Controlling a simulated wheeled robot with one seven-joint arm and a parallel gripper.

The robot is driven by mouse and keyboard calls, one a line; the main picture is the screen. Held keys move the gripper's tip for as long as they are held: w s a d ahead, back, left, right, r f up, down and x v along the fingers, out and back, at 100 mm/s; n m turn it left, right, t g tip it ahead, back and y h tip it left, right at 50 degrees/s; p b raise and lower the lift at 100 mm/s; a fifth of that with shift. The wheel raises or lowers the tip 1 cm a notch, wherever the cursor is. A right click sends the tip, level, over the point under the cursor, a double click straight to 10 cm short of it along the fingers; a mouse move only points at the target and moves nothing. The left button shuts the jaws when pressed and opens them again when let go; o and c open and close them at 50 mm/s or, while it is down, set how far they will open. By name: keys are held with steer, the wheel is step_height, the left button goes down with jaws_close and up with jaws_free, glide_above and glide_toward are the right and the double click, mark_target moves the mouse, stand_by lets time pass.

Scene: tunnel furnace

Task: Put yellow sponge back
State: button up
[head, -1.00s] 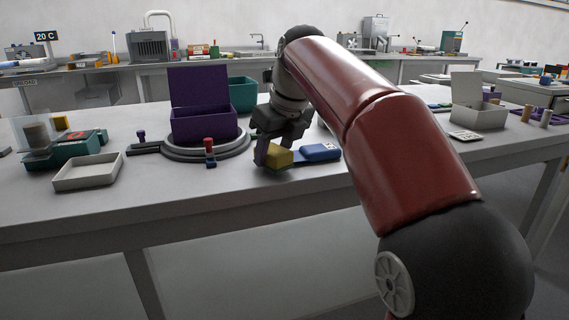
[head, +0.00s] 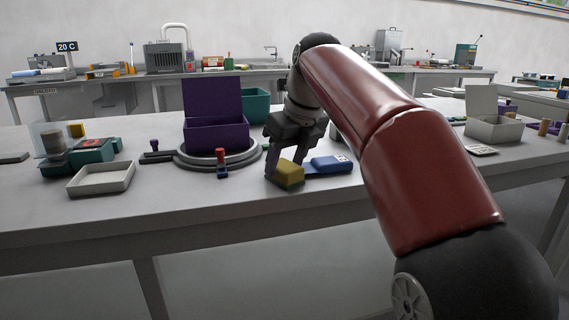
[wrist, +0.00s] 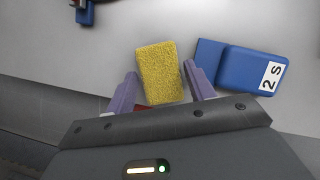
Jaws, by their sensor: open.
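The yellow sponge (head: 289,173) lies on the bench near its front edge, just left of a blue block. In the wrist view the sponge (wrist: 160,73) sits between and partly ahead of the two purple fingertips of my gripper (wrist: 159,82). A gap shows on each side of it, wider on the right. In the head view my gripper (head: 284,160) is low over the bench at the sponge, with its fingers open. The blue block (wrist: 252,70) with a white "2 S" label lies close to the right finger.
A purple open box (head: 218,134) stands on a round grey base left of my gripper, with a red-and-blue peg (head: 221,162) in front. A shallow white tray (head: 101,179) is farther left. A teal bin (head: 257,106) stands behind. The bench's front edge is close.

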steer(key=p+v, duration=0.2)
steer(key=v, duration=0.8)
steer(key=s+d+f+n, duration=0.3)
steer(key=s+d+n, duration=0.2)
steer(key=n, duration=0.2)
steer(key=s+d+f+n+t+h, duration=0.1)
steer(key=s+d+f+n, duration=0.3)
steer(key=s+f+n, duration=0.5)
steer(key=s+d+f+n+t+h, duration=0.1)
steer(key=s+d+f+n, duration=0.2)
steer(key=s+f+n, duration=0.6)
step_height(320, 180, down, 6)
steer(key=n, duration=0.3)
steer(key=shift+d+f+h, duration=0.15)
steer(key=shift+d+h, duration=0.25)
